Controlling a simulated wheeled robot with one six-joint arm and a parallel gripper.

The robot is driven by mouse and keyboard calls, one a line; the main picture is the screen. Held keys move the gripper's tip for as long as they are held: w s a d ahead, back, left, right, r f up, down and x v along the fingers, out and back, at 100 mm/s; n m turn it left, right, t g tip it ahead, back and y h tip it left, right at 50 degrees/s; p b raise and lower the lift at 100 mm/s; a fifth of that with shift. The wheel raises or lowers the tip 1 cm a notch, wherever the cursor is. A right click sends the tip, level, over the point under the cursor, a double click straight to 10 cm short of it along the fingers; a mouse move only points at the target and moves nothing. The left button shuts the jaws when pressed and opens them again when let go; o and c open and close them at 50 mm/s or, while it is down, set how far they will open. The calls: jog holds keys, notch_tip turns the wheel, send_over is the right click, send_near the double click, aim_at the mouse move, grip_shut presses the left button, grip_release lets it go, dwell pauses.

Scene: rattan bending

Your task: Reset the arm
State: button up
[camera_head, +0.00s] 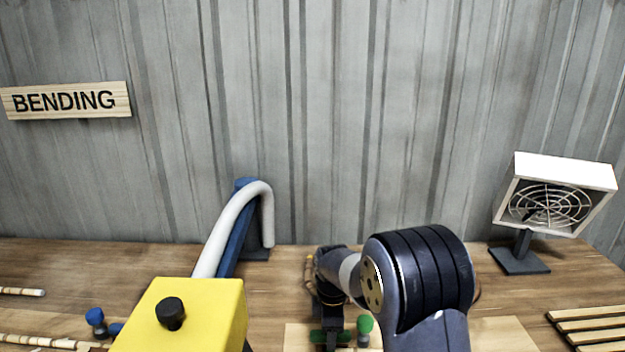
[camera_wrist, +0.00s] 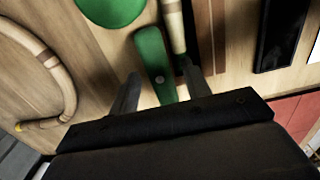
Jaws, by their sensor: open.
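My arm reaches forward over the wooden workbench in the head view, and its dark wrist hides part of the bench. My gripper (camera_head: 332,328) points down there near green parts. In the wrist view my gripper (camera_wrist: 162,88) has its two fingers spread apart. A green bar-like part (camera_wrist: 152,58) lies between and beyond the fingers. A straight rattan piece (camera_wrist: 174,28) lies near the right finger; I cannot tell whether they touch. A curved rattan piece (camera_wrist: 70,90) lies apart at the left.
A yellow box with a black knob (camera_head: 190,318) stands at front left. Behind it is a white hose on a blue support (camera_head: 240,220). A fan-like heater (camera_head: 545,200) stands at the right, with a slatted rack (camera_head: 590,325) in front. Rattan sticks (camera_head: 40,341) lie at far left.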

jog(key=shift+r, duration=0.1)
notch_tip(320, 180, up, 11)
notch_tip(320, 180, down, 11)
jog(key=shift+r, duration=0.1)
jog(key=shift+f, duration=0.2)
jog(key=m, duration=0.4)
jog(key=shift+p, duration=0.4)
jog(key=shift+m+p, duration=0.4)
jog(key=shift+m, duration=1.7)
